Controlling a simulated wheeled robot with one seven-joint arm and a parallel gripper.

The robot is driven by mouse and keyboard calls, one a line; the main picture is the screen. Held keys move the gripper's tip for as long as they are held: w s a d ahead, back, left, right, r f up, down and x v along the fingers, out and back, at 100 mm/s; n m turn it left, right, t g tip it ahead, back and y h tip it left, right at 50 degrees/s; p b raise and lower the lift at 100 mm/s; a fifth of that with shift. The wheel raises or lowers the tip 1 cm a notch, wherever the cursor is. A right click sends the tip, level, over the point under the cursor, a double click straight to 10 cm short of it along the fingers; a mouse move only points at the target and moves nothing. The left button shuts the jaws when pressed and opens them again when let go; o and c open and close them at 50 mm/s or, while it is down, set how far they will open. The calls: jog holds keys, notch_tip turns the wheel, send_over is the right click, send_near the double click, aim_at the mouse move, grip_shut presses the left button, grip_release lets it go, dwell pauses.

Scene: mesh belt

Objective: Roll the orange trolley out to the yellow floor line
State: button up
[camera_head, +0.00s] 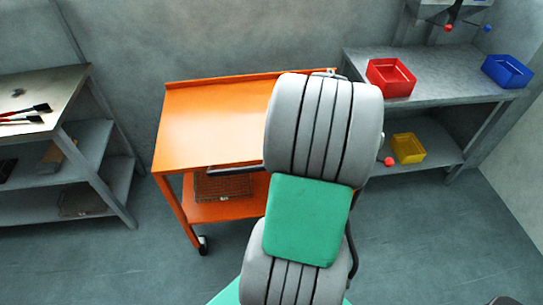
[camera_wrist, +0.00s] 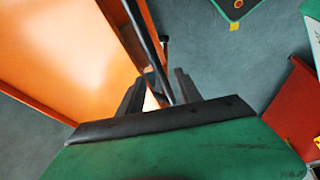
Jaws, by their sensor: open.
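The orange trolley (camera_head: 215,115) stands against the back wall, with a flat top, a lower shelf and a dark handle bar (camera_head: 232,168) along its front edge. In the wrist view the orange top (camera_wrist: 60,45) fills the left side. The handle bar (camera_wrist: 146,40) runs down toward my gripper (camera_wrist: 158,78). My gripper is open, and the bar appears between its two fingers; I cannot tell whether they touch it. In the head view my arm hides the gripper and the trolley's right part. No yellow floor line is clearly visible.
A wire basket (camera_head: 222,187) sits on the trolley's lower shelf. A metal bench (camera_head: 62,85) stands at left. Another bench (camera_head: 440,100) at right holds a red bin (camera_head: 390,77) and a blue bin (camera_head: 507,71), with a yellow bin (camera_head: 408,148) below. Floor (camera_head: 110,265) in front is clear.

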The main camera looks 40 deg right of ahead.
jog(key=s+d+n, duration=0.1)
jog(key=s+d, duration=0.1)
jog(key=d, duration=0.2)
jog(key=shift+t, duration=0.3)
jog(key=p+x, duration=0.1)
jog(key=x, duration=0.7)
jog(key=shift+s+f, duration=0.1)
jog(key=shift+f, duration=0.15)
grip_shut()
dwell(0.4)
